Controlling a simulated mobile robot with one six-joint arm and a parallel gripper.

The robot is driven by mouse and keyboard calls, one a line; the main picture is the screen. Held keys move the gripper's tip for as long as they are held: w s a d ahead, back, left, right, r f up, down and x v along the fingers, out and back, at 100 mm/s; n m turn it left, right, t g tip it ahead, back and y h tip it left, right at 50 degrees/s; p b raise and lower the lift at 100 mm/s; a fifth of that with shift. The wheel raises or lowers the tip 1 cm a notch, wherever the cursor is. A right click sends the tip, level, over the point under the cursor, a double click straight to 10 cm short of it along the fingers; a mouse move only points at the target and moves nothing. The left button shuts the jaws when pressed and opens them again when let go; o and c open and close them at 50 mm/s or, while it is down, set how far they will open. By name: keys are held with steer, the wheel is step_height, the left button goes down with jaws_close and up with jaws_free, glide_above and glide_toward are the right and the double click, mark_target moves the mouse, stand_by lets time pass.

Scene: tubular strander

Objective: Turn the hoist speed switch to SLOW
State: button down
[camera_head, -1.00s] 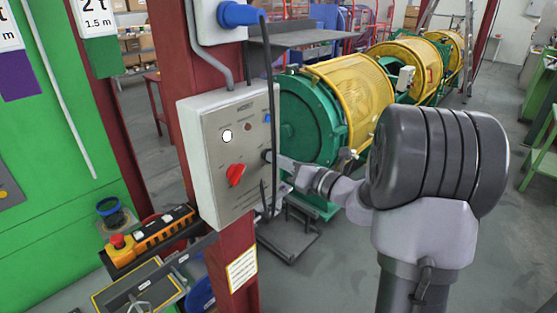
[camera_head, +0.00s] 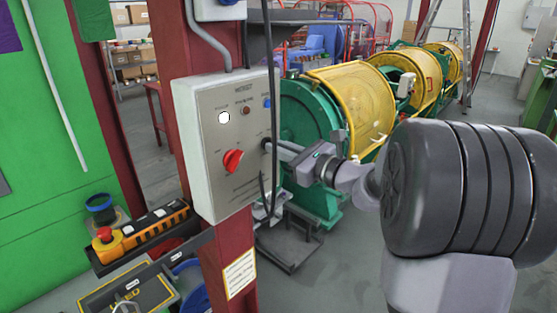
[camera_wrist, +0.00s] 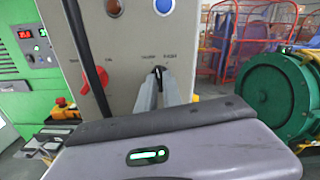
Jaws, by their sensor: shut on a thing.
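The hoist control panel (camera_head: 222,190) is a grey-white box on a red post. Its small black switch (camera_head: 264,143) is at the right edge of the face, beside a red rotary knob (camera_head: 233,160). In the wrist view the black switch (camera_wrist: 158,70) sits under two small labels, too blurred to read surely. My gripper (camera_head: 272,146) reaches it from the right. In the wrist view its two fingers (camera_wrist: 158,88) close around the switch and cover most of it.
A black cable (camera_head: 274,90) hangs close in front of the panel by my gripper. An orange pendant (camera_head: 150,232) with a red button lies on a shelf at lower left. The green machine with yellow guards (camera_head: 352,98) stands behind. Grey floor is open at right.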

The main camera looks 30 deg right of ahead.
steer(key=shift+f+n+b, duration=0.1)
steer(key=shift+n+b, duration=1.7)
steer(key=shift+b, duration=0.2)
steer(key=c, duration=1.5)
jaws_free()
steer(key=p+v, duration=0.2)
steer(key=v, duration=1.5)
steer(key=shift+s, duration=0.2)
